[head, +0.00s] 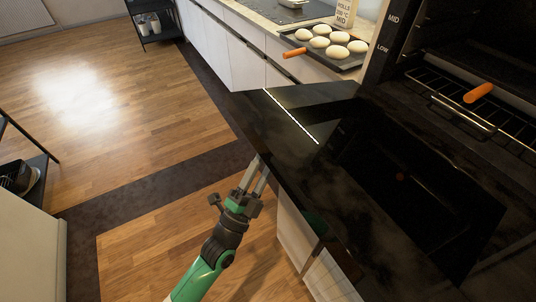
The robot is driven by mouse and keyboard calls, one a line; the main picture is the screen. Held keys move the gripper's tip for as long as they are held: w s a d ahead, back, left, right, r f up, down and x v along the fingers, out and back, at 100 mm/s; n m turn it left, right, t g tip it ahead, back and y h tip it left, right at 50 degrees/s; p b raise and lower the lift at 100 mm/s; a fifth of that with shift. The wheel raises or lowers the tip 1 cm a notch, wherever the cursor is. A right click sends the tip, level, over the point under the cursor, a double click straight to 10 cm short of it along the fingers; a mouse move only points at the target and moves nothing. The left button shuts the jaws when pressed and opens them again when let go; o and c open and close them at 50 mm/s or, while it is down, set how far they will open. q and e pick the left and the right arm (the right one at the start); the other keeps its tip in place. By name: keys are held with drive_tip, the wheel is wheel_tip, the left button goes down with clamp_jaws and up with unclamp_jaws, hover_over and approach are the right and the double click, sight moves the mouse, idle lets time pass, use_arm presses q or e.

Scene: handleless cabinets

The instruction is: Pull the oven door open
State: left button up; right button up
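The oven door (390,190) is a black glossy panel. It is swung down and lies nearly flat in front of the open oven cavity (480,65). A bright thin strip (291,115) shows on its surface. My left gripper (261,166), on a green and black arm, is at the door's near left edge. Its two fingers point up toward that edge with a gap between them. The fingertips are at the edge, partly hidden, and I cannot tell whether they touch it. My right gripper is not in view.
A wire rack (465,118) and an orange handle (478,93) show in the oven. A tray of pale buns (331,42) rests on the counter above white cabinets (235,50). A dark shelf (25,170) stands at left. The wooden floor (100,95) is clear.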

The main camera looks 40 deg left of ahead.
use_arm(q)
drive_tip(key=p+v, duration=0.1)
drive_tip(key=v, duration=0.9)
